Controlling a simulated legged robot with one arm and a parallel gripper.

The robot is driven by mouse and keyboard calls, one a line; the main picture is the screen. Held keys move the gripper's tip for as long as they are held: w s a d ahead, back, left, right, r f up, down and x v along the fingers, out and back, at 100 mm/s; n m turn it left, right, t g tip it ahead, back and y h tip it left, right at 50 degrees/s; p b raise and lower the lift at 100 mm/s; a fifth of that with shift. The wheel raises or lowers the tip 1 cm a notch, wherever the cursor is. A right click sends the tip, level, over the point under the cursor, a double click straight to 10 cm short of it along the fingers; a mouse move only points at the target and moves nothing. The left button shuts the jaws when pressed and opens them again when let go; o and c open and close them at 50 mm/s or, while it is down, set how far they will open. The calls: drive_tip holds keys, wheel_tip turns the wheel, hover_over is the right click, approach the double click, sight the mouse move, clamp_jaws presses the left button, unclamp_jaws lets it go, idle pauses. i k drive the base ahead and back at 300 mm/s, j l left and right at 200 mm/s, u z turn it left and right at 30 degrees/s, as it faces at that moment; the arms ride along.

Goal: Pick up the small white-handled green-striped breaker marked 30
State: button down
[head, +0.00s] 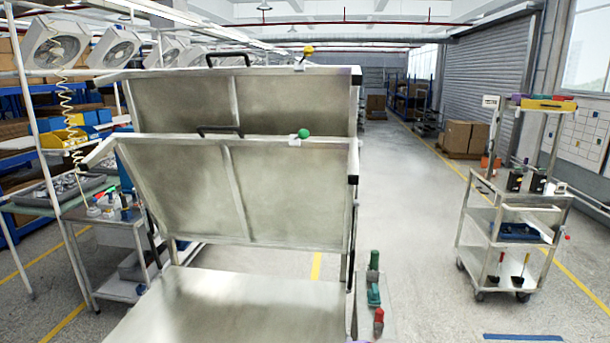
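I cannot make out a white-handled, green-striped breaker marked 30 in the head view. Several small dark block-like items (515,181) stand on the upper shelf of a metal cart (512,247) at the right. They are too small to tell whether any is a breaker or to read marks on them. My gripper is not in view.
Large metal panels (240,105) fill the left centre, above a flat metal surface (235,310). Green and red items (374,293) stand just right of it. A cluttered workbench (115,215) is at the left. Open floor (420,220) lies between the panels and the cart.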

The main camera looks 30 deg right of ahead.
sight(536, 186)
drive_tip(key=l+z, duration=0.15)
drive_tip(key=z, duration=0.75)
drive_tip(key=i+l+z, duration=0.95)
drive_tip(key=i, duration=0.3)
drive_tip(key=i+z, duration=0.35)
drive_tip(key=i+l, duration=0.1)
drive_tip(key=i, duration=0.55)
drive_tip(key=i+l, duration=0.15)
drive_tip(key=i, duration=0.45)
drive_tip(key=i+l+u, duration=0.15)
drive_tip(key=i+l, duration=0.4)
drive_tip(key=i+l+u, duration=0.1)
drive_tip(key=i+l, duration=0.5)
drive_tip(key=i+l+u, duration=0.15)
drive_tip(key=i+l, duration=0.4)
drive_tip(key=l, duration=0.2)
drive_tip(key=i+j, duration=0.3)
drive_tip(key=i, duration=0.05)
